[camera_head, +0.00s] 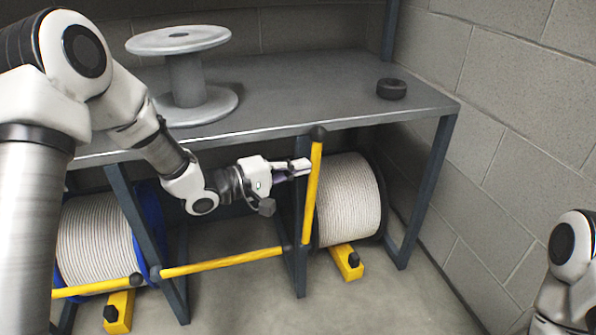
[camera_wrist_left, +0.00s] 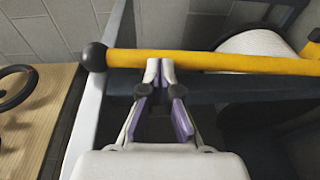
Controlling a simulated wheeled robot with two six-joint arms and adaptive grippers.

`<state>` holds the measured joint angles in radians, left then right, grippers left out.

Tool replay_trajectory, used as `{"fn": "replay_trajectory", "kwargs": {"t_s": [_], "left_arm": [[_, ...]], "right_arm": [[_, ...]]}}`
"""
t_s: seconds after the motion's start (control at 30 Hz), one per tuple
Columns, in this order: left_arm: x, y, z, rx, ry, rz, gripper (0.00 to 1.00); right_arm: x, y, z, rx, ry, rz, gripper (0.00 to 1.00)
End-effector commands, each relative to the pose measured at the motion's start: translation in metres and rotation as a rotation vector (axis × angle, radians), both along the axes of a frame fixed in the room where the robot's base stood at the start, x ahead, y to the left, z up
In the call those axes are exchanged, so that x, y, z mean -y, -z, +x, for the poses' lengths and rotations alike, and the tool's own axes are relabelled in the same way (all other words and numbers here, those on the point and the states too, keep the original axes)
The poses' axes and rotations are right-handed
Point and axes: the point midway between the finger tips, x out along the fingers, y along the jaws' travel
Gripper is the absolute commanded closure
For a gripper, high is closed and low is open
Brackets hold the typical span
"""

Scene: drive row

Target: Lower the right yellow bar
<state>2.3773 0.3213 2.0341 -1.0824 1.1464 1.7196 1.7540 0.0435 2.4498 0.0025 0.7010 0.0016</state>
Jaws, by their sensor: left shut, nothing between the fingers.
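The right yellow bar (camera_head: 313,190) stands nearly upright, with a dark knob at its top, in front of the right rope spool (camera_head: 348,200). In the left wrist view the bar (camera_wrist_left: 220,63) runs across the picture, its black knob at the left. My left gripper (camera_head: 301,168) is shut and empty, its fingertips at the bar's upper part below the knob. In the left wrist view the tips of the left gripper (camera_wrist_left: 160,70) meet at the bar's edge; I cannot tell if they touch it. My right gripper is out of view.
A grey bench (camera_head: 290,90) carries an empty reel (camera_head: 185,75) and a black ring (camera_head: 391,88). Another yellow bar (camera_head: 222,263) lies nearly level at the middle bay. A rope spool (camera_head: 95,240) stands at left. A block wall (camera_head: 520,110) closes the right side.

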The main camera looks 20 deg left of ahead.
Motion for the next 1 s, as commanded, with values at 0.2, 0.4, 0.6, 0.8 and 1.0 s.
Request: {"fn": "replay_trajectory", "kwargs": {"t_s": [0.2, 0.4, 0.6, 0.8, 1.0], "left_arm": [[0.002, -0.003, 0.001, -0.005, 0.001, 0.009, 1.00], [0.021, -0.013, 0.014, -0.054, 0.004, 0.084, 1.00], [0.047, -0.009, 0.032, -0.124, 0.003, 0.185, 1.00], [0.060, 0.002, 0.040, -0.156, 0.001, 0.231, 1.00], [0.060, 0.005, 0.040, -0.157, 0.001, 0.232, 1.00]], "right_arm": [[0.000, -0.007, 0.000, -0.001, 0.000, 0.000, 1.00], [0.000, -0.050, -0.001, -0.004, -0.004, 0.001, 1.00], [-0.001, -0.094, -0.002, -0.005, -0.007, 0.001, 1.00], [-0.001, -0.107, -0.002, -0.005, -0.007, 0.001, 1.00], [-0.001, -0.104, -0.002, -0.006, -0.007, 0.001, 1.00]]}}
